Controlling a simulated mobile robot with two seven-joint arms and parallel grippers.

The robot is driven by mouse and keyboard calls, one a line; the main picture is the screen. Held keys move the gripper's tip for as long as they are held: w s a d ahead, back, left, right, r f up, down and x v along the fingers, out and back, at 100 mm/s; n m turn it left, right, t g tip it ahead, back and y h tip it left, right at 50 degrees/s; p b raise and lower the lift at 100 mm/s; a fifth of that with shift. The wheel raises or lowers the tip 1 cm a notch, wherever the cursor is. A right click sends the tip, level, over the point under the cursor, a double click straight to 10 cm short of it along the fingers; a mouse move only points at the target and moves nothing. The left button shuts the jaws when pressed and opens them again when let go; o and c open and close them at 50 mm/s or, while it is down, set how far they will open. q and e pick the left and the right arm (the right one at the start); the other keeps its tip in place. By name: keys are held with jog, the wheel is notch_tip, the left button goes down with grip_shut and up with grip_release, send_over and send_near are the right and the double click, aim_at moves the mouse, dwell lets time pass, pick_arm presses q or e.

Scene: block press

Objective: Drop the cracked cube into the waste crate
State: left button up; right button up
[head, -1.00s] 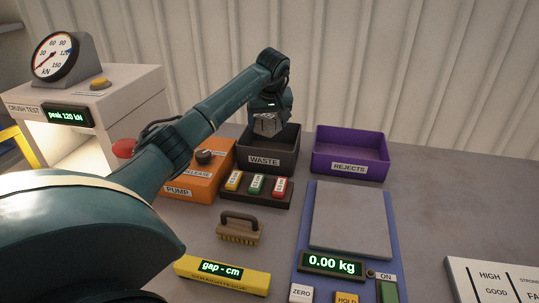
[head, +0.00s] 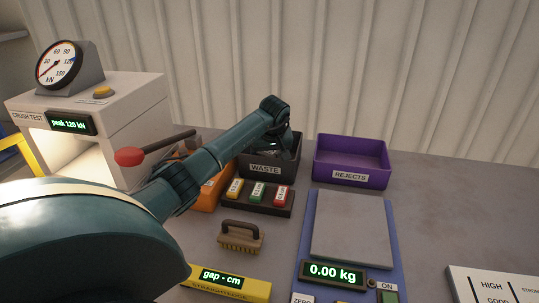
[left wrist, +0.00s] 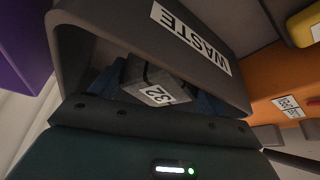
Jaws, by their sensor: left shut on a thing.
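The dark waste crate (head: 289,173) stands at the back middle, labelled WASTE. It also fills much of the left wrist view (left wrist: 160,42). My left gripper (head: 288,146) reaches down into the crate's opening. In the left wrist view, a grey cube (left wrist: 148,73) with dark lines and a white label reading 32 sits between the blue fingers of my left gripper (left wrist: 153,92), which is shut on it. The cube is inside the crate's walls; I cannot tell whether it touches the floor. The head view hides it behind the gripper and rim. My right gripper is not in view.
A purple REJECTS crate (head: 346,178) stands right of the waste crate. A brush (head: 240,238) and a scale plate (head: 350,230) lie nearer.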

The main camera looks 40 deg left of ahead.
pick_arm(q)
jog(key=shift+f, duration=0.45)
jog(key=o, duration=1.3)
jog(key=shift+f, duration=0.1)
jog(key=shift+c, duration=0.2)
jog(key=shift+r, duration=0.3)
jog(key=v, duration=1.2)
jog(key=shift+r, duration=0.4)
